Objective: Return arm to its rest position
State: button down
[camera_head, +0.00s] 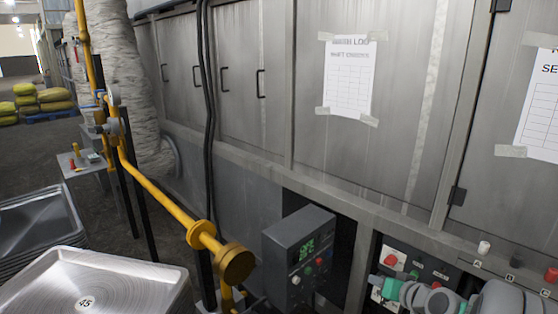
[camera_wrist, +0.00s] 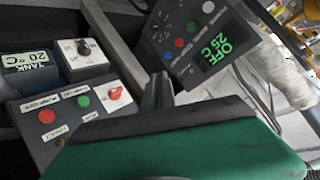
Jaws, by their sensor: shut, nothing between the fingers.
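My gripper (camera_wrist: 157,92) shows in the wrist view as two dark grey fingers held together, with nothing between them. A green and dark part of my own wrist fills the bottom of that view. In the head view my grey and teal arm (camera_head: 425,296) is at the lower right, in front of a control panel; the fingers cannot be made out there. In the wrist view the fingers point toward the gap between a button panel (camera_wrist: 75,117) and a grey control box (camera_wrist: 178,68) reading OFF 25 °C. I cannot tell how far apart they are.
The control box (camera_head: 299,250) stands beside a yellow pipe (camera_head: 160,195) ending in a round flange. Metal pans (camera_head: 60,285) are at the lower left. Grey cabinets (camera_head: 245,75) line the back. A small side table (camera_head: 75,163) and yellow sacks (camera_head: 55,97) are farther left.

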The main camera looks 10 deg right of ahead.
jog(key=s+a+r+n+g+p, duration=0.35)
jog(key=a+r+p, duration=0.45)
jog(key=a+r, duration=0.3)
jog(key=s+a+r+g+h+p, duration=0.1)
jog(key=s+a+r+p, duration=0.3)
jog(key=s+r+p, duration=0.4)
jog(key=s+a+r+g+h+p, duration=0.1)
jog(key=s+a+r+g+p, duration=0.3)
jog(key=s+r+p, duration=0.4)
notch_tip(320, 180, up, 3)
